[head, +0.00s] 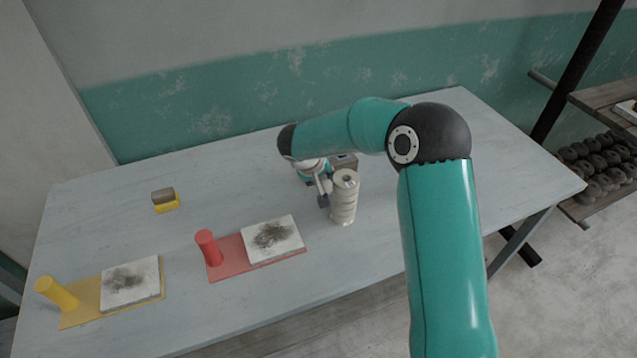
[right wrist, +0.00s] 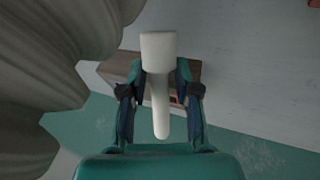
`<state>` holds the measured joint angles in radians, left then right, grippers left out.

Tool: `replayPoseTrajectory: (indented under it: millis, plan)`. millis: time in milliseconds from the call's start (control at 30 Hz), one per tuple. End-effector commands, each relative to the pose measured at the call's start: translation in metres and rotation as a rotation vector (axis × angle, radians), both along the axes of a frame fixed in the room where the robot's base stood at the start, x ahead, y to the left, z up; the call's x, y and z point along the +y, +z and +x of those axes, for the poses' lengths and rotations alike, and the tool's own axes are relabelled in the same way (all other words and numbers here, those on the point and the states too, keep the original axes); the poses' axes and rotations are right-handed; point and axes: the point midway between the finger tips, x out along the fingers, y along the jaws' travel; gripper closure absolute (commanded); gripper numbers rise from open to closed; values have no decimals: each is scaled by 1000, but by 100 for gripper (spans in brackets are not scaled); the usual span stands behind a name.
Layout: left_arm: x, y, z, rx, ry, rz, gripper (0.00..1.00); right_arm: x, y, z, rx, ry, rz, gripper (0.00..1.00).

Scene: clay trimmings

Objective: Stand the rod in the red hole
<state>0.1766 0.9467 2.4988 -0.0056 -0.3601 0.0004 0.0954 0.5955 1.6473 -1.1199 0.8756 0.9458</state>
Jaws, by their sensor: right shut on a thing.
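My right gripper (head: 324,194) is low over the table, beside a pale ridged column. In the right wrist view its two fingers (right wrist: 158,92) are shut on a white rod (right wrist: 159,52) with a thick end and a thinner shaft. In the head view the rod is mostly hidden by the gripper and arm. A brown block (head: 346,160) lies just behind the gripper; in the right wrist view this block (right wrist: 118,68) is behind the rod, with a little red showing. No red hole can be made out clearly. My left gripper is not in view.
The ridged column (head: 344,200) stands close right of the gripper and looms at left in the wrist view (right wrist: 35,90). A red board (head: 228,262) with a red cylinder (head: 208,247), a yellow board (head: 85,308) and a brown-and-yellow block (head: 165,200) lie leftward.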

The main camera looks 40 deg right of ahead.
Motion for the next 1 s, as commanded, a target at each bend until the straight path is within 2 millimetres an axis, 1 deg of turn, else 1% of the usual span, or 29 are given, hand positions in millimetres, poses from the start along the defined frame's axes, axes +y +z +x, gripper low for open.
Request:
replayPoseTrajectory:
  millis: [33,167,500,600,700,800,867,967,1000]
  plan:
    - [0,-1,0,0,0,0,40,0,9,1,-5,0,0,100]
    - [0,-2,0,0,0,0,40,0,36,1,-8,0,-1,100]
    - [0,-2,0,0,0,0,40,1,126,1,-7,1,1,100]
    - [0,-1,0,0,0,0,40,1,147,1,-5,2,1,100]
    - [0,0,0,0,0,0,40,1,162,1,-3,1,0,100]
    - [0,1,0,0,0,0,40,3,169,0,5,-4,2,100]
    - [0,2,0,0,0,0,40,5,168,-2,14,-13,3,100]
    - [0,4,0,0,0,0,40,12,155,-9,46,-47,8,100]
    - [0,5,0,0,0,0,40,16,147,-12,65,-69,11,100]
